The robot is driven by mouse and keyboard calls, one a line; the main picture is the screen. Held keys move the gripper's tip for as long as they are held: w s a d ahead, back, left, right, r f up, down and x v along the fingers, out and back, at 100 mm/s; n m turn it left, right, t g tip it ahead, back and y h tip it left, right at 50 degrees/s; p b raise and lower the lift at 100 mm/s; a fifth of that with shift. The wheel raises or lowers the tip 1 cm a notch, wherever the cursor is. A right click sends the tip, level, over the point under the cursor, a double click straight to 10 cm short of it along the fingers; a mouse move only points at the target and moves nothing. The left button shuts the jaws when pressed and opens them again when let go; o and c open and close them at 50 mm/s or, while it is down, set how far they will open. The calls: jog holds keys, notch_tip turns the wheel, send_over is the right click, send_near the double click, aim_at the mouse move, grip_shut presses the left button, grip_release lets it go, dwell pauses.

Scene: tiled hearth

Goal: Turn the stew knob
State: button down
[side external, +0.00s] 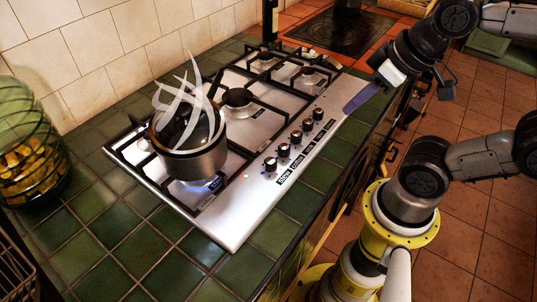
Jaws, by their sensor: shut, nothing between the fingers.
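The hob (235,205) has a row of several black knobs along its right edge, with small black labels beside them. The label at the near end seems to read "STEW", beside the nearest knob (270,164), but the print is too small to be sure. A steaming metal pot (196,160) stands on the near burner, with a blue flame under it. My gripper (349,109) is shut and empty, with bluish fingers pointing down and left. It is right of the far end of the knob row, apart from the nearest knob.
Green tiled counter (95,245) surrounds the hob. A green glass jar (30,150) with yellow pieces stands at the left. A dark crate (15,270) is at the lower left. A dark hotplate (340,32) is at the back. The space above the knobs is clear.

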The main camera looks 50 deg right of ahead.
dwell(0.4)
jog(key=c, duration=1.2)
grip_release()
jog(key=shift+o, duration=1.3)
jog(key=shift+m, duration=0.7)
jog(key=o, duration=0.5)
jog(key=w+m, duration=0.1)
jog(key=r+m, duration=0.1)
jog(key=m, duration=0.1)
jog(key=w+r+m, duration=0.1)
jog(key=m, duration=0.1)
jog(key=shift+w+a, duration=0.1)
jog(key=shift+w, duration=0.2)
jog(key=m+g, duration=0.6)
jog(key=m, duration=0.2)
send_over(271, 159)
notch_tip(271, 159, down, 10)
notch_tip(271, 159, down, 13)
jog(key=shift+r, duration=0.15)
